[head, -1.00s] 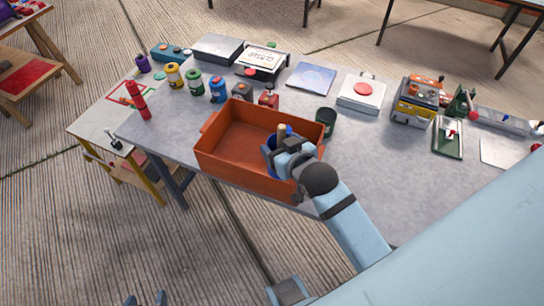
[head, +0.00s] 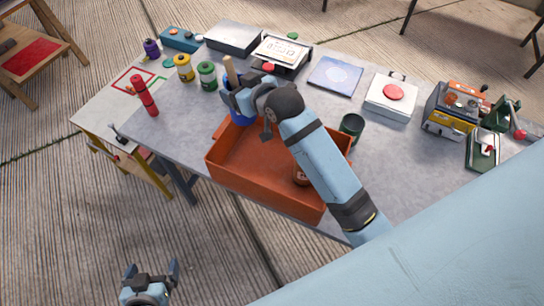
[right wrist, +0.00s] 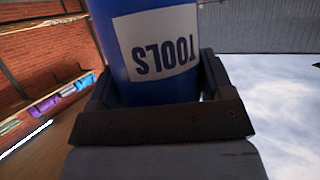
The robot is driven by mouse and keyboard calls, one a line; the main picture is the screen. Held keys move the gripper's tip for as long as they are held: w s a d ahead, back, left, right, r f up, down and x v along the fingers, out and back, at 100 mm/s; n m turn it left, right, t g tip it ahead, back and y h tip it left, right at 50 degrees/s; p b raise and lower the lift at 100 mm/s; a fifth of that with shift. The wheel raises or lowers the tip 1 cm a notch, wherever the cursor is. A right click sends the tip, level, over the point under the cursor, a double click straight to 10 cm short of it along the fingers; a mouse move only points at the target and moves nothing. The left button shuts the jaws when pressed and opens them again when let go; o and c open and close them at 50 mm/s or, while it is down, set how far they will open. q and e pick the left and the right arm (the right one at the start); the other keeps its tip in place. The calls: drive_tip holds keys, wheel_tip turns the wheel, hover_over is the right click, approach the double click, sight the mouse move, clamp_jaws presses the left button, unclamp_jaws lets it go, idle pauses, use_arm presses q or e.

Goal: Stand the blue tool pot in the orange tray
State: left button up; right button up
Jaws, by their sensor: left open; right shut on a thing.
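The blue tool pot (head: 238,112) has a wooden handle (head: 230,70) sticking up from it. My right gripper (head: 246,96) is shut on it. In the head view they are over the far left corner of the orange tray (head: 262,185); I cannot tell the pot's height above the rim. In the right wrist view the pot (right wrist: 125,75) fills the space between the fingers, its white TOOLS label upside down. My right forearm hides the tray's right part. My left gripper (head: 152,270) is open and empty, low at the left, off the table.
A brown round item (head: 301,176) shows inside the tray beside my forearm. A dark green cup (head: 352,126) stands by the tray's right side. Yellow (head: 184,68) and green (head: 207,76) pots stand behind on the left, a red cylinder (head: 146,98) nearer. Much of the tray floor is bare.

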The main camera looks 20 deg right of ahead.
wheel_tip(320, 180, down, 20)
drive_tip(key=shift+r+p, duration=0.15)
drive_tip(key=shift+p, duration=0.15)
drive_tip(key=o, duration=1.4)
drive_tip(key=v, duration=0.7)
drive_tip(key=shift+s+b, duration=0.25)
drive_tip(key=shift+b, duration=0.05)
drive_tip(key=shift+w+r, duration=0.1)
drive_tip(key=shift+r, duration=0.05)
